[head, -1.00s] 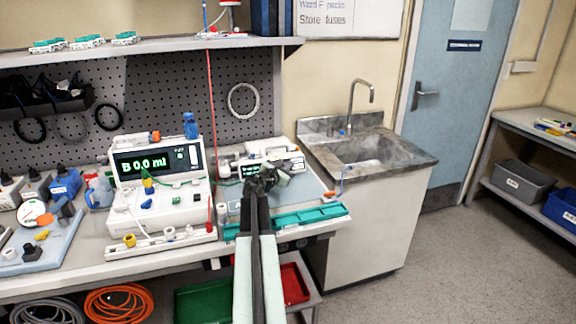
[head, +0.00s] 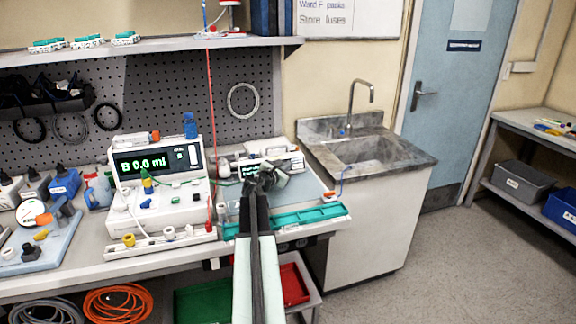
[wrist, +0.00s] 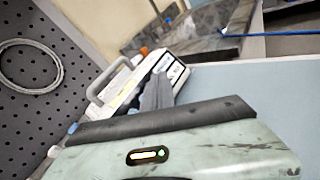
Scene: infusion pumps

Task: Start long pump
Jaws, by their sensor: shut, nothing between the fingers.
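The long pump, a low white syringe-style unit with a small green-lit screen (head: 252,171), lies on the bench behind my gripper. In the wrist view the white pump (wrist: 124,84) shows with a carrying handle, an orange knob and a dark-edged panel. My gripper (head: 262,178) is shut and empty, in front of the pump and overlapping it in the head view. In the wrist view the dark finger (wrist: 156,92) covers part of the pump's front panel. I cannot tell whether the tip touches it. The pump's buttons are mostly hidden.
A taller white pump (head: 160,163) reading "B 0.0 ml" stands to the left. A teal tray (head: 322,214) lies along the bench's front edge. A red line (head: 211,110) hangs from the shelf. A sink (head: 372,150) is to the right. The blue-grey mat beside the pump is clear.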

